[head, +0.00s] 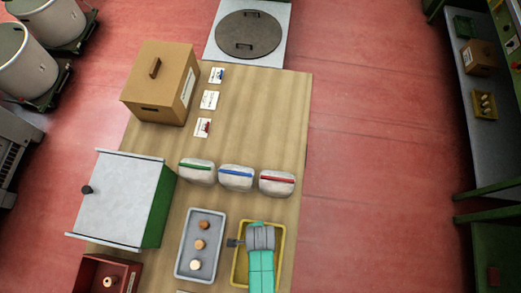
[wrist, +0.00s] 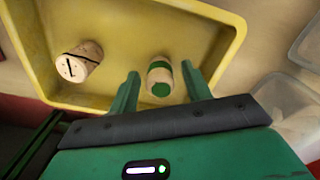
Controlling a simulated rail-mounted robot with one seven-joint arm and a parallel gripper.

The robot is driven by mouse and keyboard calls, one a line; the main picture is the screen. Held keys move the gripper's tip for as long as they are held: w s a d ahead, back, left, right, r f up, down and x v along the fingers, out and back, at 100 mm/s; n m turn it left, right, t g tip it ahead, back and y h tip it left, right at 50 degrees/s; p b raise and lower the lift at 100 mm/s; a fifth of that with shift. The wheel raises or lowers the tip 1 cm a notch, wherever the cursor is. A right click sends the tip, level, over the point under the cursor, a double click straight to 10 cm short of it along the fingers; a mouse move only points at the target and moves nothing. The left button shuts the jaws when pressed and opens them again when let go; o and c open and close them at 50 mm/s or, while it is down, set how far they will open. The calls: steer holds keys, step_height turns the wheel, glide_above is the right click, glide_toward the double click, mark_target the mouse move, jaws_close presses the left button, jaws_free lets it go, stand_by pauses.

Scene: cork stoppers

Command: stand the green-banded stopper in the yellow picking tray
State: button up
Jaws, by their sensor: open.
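The yellow picking tray (head: 237,279) is at the lower middle of the head view, largely covered by my arm. Its rim (wrist: 236,42) also shows in the wrist view. The green-banded stopper (wrist: 159,76) is in the tray, with a green end facing the camera and a green band at its far part. It looks upright. My gripper (wrist: 160,70) is open, with one finger on each side of it and small gaps showing.
A grey tray (head: 179,260) with three stoppers is left of the yellow tray. Pouches with green (head: 197,172), blue (head: 236,178) and red (head: 277,183) stripes lie behind. A green cabinet (head: 155,222), red bin (head: 84,272) and cardboard box (head: 155,88) stand left. The table's middle is clear.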

step_height(320, 180, up, 12)
steer(key=shift+p, duration=0.45)
steer(key=w+r+n+t, duration=0.5)
steer(key=w+r+t, duration=0.5)
steer(key=w+r, duration=1.3)
steer(key=w+r+n+t, duration=0.2)
steer(key=r+t, duration=0.1)
steer(key=r, duration=0.8)
steer(key=w+r+n+t, duration=0.1)
steer(key=r+n+t, duration=0.15)
steer(key=r, duration=0.75)
steer(key=s+r+n+t, duration=0.1)
steer(key=s+r+t, duration=0.2)
steer(key=r, duration=0.6)
steer(key=s+r+n+t, duration=0.2)
steer(key=s+r+t, duration=0.1)
steer(key=r, duration=0.6)
steer(key=s+r+n+t, duration=0.2)
steer(key=s+r+t, duration=0.1)
steer(key=r, duration=0.7)
